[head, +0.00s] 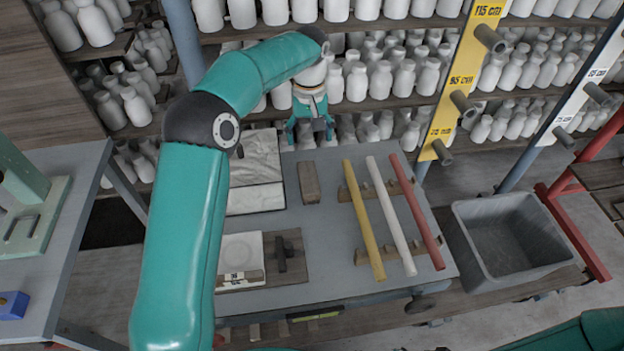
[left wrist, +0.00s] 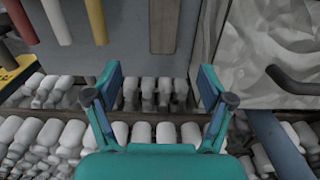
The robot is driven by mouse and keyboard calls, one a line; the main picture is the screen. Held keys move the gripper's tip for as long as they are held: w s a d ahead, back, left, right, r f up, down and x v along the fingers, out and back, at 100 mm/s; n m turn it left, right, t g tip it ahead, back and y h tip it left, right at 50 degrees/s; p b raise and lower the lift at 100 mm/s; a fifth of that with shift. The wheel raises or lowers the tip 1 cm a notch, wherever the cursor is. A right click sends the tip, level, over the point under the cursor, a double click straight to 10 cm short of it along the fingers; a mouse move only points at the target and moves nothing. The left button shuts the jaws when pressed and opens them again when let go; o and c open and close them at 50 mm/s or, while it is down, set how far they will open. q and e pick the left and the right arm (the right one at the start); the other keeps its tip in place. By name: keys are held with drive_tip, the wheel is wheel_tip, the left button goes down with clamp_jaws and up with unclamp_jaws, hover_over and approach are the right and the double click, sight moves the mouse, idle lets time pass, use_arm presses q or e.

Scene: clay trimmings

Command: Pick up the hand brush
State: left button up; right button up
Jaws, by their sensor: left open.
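A narrow brown block (head: 308,182), which looks like the hand brush, lies flat on the grey table. Its bristles cannot be made out. It also shows at the top of the left wrist view as a brown bar (left wrist: 165,25). My left gripper (head: 311,135) is open and empty at the table's back edge, beyond the brown block and apart from it. In the left wrist view its spread fingers (left wrist: 158,85) have nothing between them. My right gripper is out of view.
Yellow (head: 362,220), white (head: 391,215) and red (head: 417,212) bars lie on wooden supports to the right. Crumpled sheeting (head: 256,160) lies left of the block. A grey bin (head: 512,240) stands farther right. Shelves of white bottles (head: 380,80) rise behind the gripper.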

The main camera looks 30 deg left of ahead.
sight(309, 176)
use_arm(q)
drive_tip(key=f, duration=0.8)
drive_tip(key=shift+s+a+f+p, duration=0.15)
drive_tip(key=shift+s+f+p, duration=0.05)
drive_tip(key=shift+f+p, duration=0.2)
drive_tip(key=f, duration=0.1)
drive_tip(key=f+p, duration=0.1)
drive_tip(key=f, duration=0.1)
drive_tip(key=s+f, duration=0.1)
drive_tip(key=f, duration=0.1)
drive_tip(key=shift+d+p, duration=0.35)
drive_tip(key=shift+f, duration=0.3)
drive_tip(key=shift+r, duration=0.1)
drive_tip(key=c, duration=1.3)
drive_tip(key=shift+r, duration=0.8)
drive_tip(key=shift+r+b, duration=0.85)
drive_tip(key=shift+r, duration=8.3)
